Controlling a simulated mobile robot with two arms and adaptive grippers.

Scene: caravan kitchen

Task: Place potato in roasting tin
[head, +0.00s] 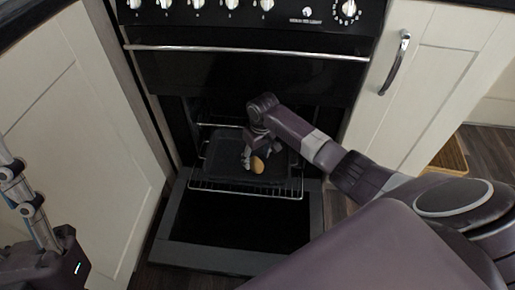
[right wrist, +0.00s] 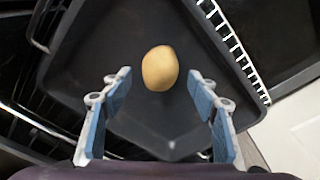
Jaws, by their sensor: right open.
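The potato (head: 257,164) is light brown and rounded. In the right wrist view the potato (right wrist: 160,68) shows against the dark floor of the roasting tin (right wrist: 95,45), just beyond my fingertips. The black roasting tin (head: 222,170) sits on a wire rack in the open oven. My right gripper (head: 249,158) reaches down over the tin beside the potato. In the right wrist view its blue-padded fingers (right wrist: 160,82) are wide apart, with clear gaps to the potato. My left gripper (head: 30,215) is partly in view at the left edge, away from the oven; its fingertips are cut off.
The oven door (head: 235,222) is folded down in front. The wire rack (head: 245,190) sticks out over it, and its edge shows beside the tin in the right wrist view (right wrist: 235,50). Cream cupboards (head: 75,130) stand on both sides. A wooden box (head: 449,160) is at the right.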

